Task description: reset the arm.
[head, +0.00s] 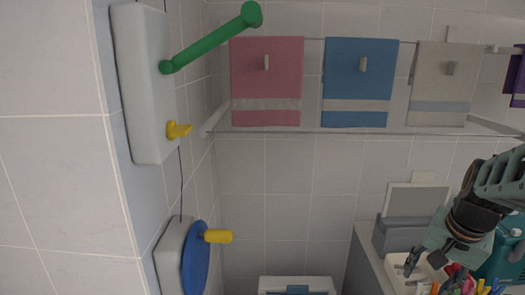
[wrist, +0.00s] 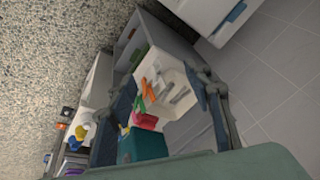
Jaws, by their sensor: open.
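My gripper (head: 430,272) is at the lower right of the head view, pointing down over a counter. It is open. In the wrist view its two dark fingers stand apart (wrist: 163,84), with nothing held between them. A white tray (wrist: 178,88) shows beyond and between the fingers. Orange, pink and red items (wrist: 148,103) lie by its left side, and a teal box (wrist: 141,146) is below them. I cannot tell how far the fingers are above the tray.
Pink (head: 266,80), blue (head: 357,80) and grey (head: 442,82) towels hang on the wall. A green lever (head: 212,40) sticks out from a white panel (head: 143,85) at left. A blue disc (head: 196,258) with a yellow handle is below it. Tiled wall between is bare.

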